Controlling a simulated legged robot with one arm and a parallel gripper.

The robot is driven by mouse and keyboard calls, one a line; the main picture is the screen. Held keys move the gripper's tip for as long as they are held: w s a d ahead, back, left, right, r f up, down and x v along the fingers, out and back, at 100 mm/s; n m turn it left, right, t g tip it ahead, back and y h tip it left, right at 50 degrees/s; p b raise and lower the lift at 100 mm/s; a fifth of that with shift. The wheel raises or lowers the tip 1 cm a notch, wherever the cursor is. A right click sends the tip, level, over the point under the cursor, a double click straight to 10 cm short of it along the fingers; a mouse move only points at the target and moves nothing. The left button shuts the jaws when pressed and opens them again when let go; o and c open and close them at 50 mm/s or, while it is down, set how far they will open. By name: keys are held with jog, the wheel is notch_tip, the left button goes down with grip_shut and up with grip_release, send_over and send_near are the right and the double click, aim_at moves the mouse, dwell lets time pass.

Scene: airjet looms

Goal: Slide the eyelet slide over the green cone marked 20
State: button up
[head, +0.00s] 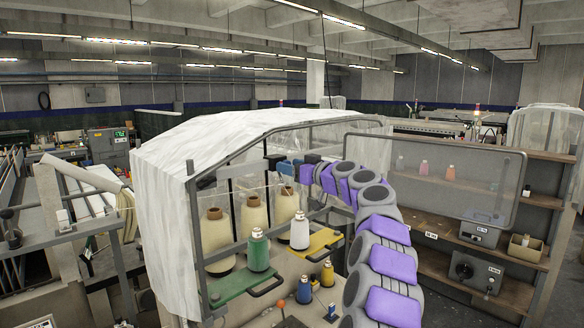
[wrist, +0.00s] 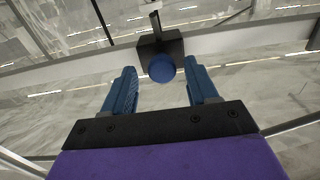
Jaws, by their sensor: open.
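The green cone (head: 259,252) stands upright on a green tray (head: 232,288) at the front left of the frame; its mark is too small to read. What looks like the eyelet slide is a black block with a round blue knob (wrist: 162,68), seen in the wrist view. My gripper (wrist: 160,86) is open, with one blue finger on each side of the knob and a gap on both sides. In the head view my gripper (head: 289,168) is at the upper rail, above and right of the green cone, and mostly hides the slide.
A white cone (head: 300,232) stands on a yellow tray (head: 322,243). Large cream cones (head: 254,217) stand behind. Smaller blue (head: 304,290) and yellow (head: 328,273) cones are lower right. A white sheet (head: 165,200) covers the frame's left side, and a clear panel (head: 440,175) is right.

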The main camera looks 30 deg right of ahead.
grip_shut()
dwell(0.3)
jog(key=shift+a+f, duration=0.1)
jog(key=shift+a, duration=0.05)
jog(key=s+a+b, duration=0.3)
jog(key=a+b, duration=0.6)
jog(key=shift+a+b, duration=0.25)
jog(key=shift+b, duration=0.05)
grip_release()
jog(key=shift+d, duration=0.1)
